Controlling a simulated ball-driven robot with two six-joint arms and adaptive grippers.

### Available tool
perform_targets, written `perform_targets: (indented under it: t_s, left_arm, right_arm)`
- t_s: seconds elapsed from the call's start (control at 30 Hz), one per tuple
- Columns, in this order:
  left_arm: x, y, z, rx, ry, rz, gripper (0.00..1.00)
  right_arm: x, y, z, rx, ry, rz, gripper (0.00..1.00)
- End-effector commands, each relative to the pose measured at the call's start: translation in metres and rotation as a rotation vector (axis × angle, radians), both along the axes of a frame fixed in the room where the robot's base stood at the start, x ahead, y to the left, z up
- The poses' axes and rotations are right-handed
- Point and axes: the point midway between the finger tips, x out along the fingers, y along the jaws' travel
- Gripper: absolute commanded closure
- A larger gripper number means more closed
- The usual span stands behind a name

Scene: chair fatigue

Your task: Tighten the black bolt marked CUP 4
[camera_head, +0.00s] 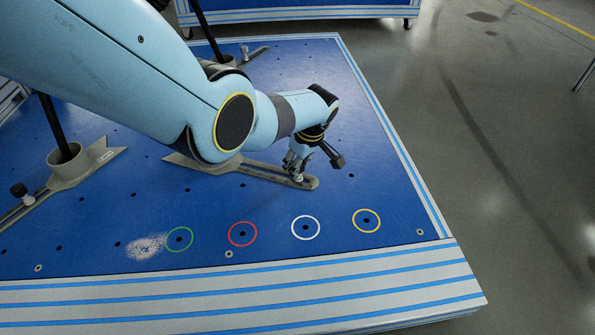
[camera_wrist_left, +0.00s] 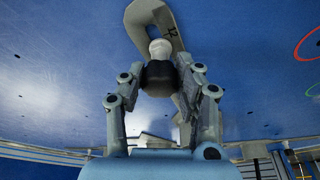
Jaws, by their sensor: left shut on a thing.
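My left gripper (camera_head: 297,166) is over the slotted end of a grey chair-leg bracket (camera_head: 311,184) on the blue platform. The bolt there is mostly hidden by my fingers in the head view. In the left wrist view my left gripper (camera_wrist_left: 160,92) has a finger on each side of a black bolt head (camera_wrist_left: 158,79) and is shut on it. A pale rounded part (camera_wrist_left: 160,48) shows beyond the black head, over the bracket's slot (camera_wrist_left: 152,14). No CUP 4 marking can be read. My right gripper is in neither view.
Another bracket with a cup (camera_head: 68,164) and a black-knobbed bolt (camera_head: 20,192) is at the left. A further bolt (camera_head: 245,51) stands at the back. Green, red, white (camera_head: 305,227) and yellow rings mark holes near the front edge. Grey floor (camera_head: 510,150) is clear at right.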

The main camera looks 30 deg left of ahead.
Motion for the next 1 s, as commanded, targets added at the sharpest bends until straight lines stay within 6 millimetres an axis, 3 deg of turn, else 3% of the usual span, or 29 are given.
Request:
perform_targets:
  t_s: [0.3, 0.67, 1.0]
  left_arm:
    - [0.0, 0.0, 0.002, -0.002, -0.003, -0.304, 1.0]
    - [-0.001, 0.0, 0.0, -0.003, -0.001, -0.348, 1.0]
    - [-0.001, 0.0, 0.001, -0.002, -0.001, -0.674, 1.0]
  right_arm:
    - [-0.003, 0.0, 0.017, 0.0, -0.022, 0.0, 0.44]
    - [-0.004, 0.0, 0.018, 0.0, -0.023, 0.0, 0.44]
    - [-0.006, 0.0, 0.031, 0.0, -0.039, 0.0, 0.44]
